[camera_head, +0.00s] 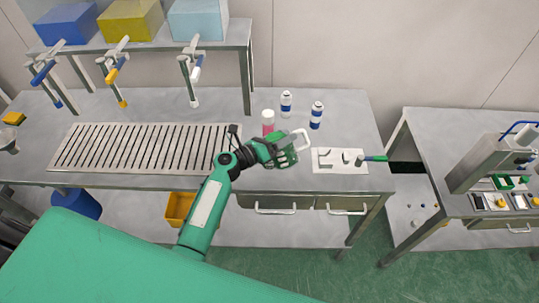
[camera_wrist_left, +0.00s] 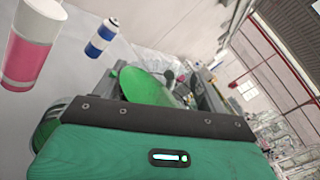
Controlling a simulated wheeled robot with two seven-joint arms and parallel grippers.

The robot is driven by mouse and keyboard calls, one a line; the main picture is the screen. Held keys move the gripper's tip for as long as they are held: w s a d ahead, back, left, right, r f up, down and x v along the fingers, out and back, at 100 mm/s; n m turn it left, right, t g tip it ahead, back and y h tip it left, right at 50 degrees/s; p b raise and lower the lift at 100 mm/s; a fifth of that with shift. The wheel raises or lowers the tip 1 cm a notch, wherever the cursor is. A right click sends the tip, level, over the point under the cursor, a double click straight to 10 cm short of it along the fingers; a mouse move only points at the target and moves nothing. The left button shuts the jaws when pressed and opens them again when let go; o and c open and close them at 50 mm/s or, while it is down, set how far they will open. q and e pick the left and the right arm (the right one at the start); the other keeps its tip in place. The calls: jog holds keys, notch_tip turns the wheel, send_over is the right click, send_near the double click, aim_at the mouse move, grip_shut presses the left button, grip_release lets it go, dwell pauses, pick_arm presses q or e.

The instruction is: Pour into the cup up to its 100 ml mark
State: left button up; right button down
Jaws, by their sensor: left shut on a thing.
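My left gripper (camera_head: 284,152) is over the right part of the middle bench. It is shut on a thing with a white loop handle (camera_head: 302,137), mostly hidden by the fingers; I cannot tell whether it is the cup. In the left wrist view a green rounded shape (camera_wrist_left: 145,86) shows just beyond the gripper's dark edge. No 100 ml mark or liquid level can be read. My right gripper is not in view.
A pink-and-white bottle (camera_head: 268,121) stands just behind the gripper. Two blue-and-white bottles (camera_head: 286,103) (camera_head: 317,115) stand further back. A white plate (camera_head: 340,166) with a green-handled tool (camera_head: 374,158) lies to the right. A gap separates this bench from the right-hand bench (camera_head: 425,150).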

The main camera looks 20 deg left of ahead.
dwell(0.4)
pick_arm(q)
jog(key=shift+f, duration=0.1)
dwell(0.7)
jog(key=shift+n+p, duration=0.3)
jog(key=shift+f, duration=0.1)
jog(key=shift+w+a+f+n+p, duration=0.15)
jog(key=shift+n+p, duration=0.35)
jog(key=shift+p, duration=0.55)
dwell(3.1)
dwell(0.4)
